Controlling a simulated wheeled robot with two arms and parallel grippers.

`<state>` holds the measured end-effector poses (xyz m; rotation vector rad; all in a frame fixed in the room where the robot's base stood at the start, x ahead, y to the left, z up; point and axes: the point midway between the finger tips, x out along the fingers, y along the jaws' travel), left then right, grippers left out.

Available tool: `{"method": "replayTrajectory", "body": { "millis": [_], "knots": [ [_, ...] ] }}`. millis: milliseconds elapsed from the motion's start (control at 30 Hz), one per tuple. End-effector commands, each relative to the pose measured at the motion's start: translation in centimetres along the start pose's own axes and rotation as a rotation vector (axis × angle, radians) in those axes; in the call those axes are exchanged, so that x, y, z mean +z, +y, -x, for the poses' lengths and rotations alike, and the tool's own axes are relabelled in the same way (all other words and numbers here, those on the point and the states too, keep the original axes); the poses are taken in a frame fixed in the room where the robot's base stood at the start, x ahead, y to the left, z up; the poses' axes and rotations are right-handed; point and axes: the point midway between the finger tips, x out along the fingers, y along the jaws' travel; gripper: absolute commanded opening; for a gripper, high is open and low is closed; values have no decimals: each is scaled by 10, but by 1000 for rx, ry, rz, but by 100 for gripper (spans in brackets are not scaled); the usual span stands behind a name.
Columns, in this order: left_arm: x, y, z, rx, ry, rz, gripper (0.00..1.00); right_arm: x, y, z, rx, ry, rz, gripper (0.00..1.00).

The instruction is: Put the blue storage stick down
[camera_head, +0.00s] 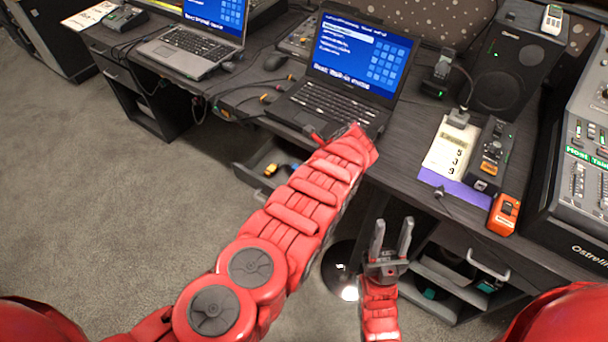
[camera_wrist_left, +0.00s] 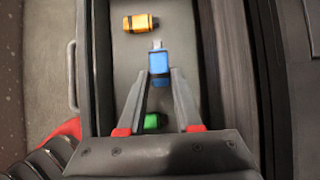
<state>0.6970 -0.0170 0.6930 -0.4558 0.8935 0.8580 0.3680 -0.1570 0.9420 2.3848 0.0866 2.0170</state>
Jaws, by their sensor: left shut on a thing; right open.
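The blue storage stick (camera_wrist_left: 159,65) is between the fingertips of my left gripper (camera_wrist_left: 160,78), which is shut on it. Its metal plug points to the top of the left wrist view. An orange stick (camera_wrist_left: 141,23) and a green stick (camera_wrist_left: 152,121) lie in the open drawer (camera_wrist_left: 122,60) below; I cannot tell whether the blue stick touches the drawer floor. In the head view the drawer (camera_head: 250,160) is under the desk's front edge, and my left arm hides the left gripper. My right gripper (camera_head: 391,240) is open and empty in front of the desk.
Two laptops (camera_head: 325,100) (camera_head: 188,50) stand on the desk. A speaker (camera_head: 505,62), a white card (camera_head: 450,148), an orange box (camera_head: 503,214) and a fader console (camera_head: 585,170) are at the right. An open lower compartment (camera_head: 430,285) is near my right gripper.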

Motion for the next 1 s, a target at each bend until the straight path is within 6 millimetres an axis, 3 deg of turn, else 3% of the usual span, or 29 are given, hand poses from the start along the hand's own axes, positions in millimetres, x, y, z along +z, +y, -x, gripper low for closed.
{"method": "replayTrajectory", "body": {
  "millis": [133,667,700,867,1000],
  "knots": [
    [-17,1,-25,0,1,-2,0,4,-1,23,0,0,0,45],
    [-21,1,-31,2,1,-1,0,5,-1,29,0,0,0,45],
    [-21,1,-30,2,1,-1,37,5,-1,28,0,0,0,45],
    [-20,1,-29,1,1,-1,63,5,-1,27,0,0,0,45],
    [-20,1,-29,1,1,-1,63,5,-1,27,0,0,0,45]
  ]
}}
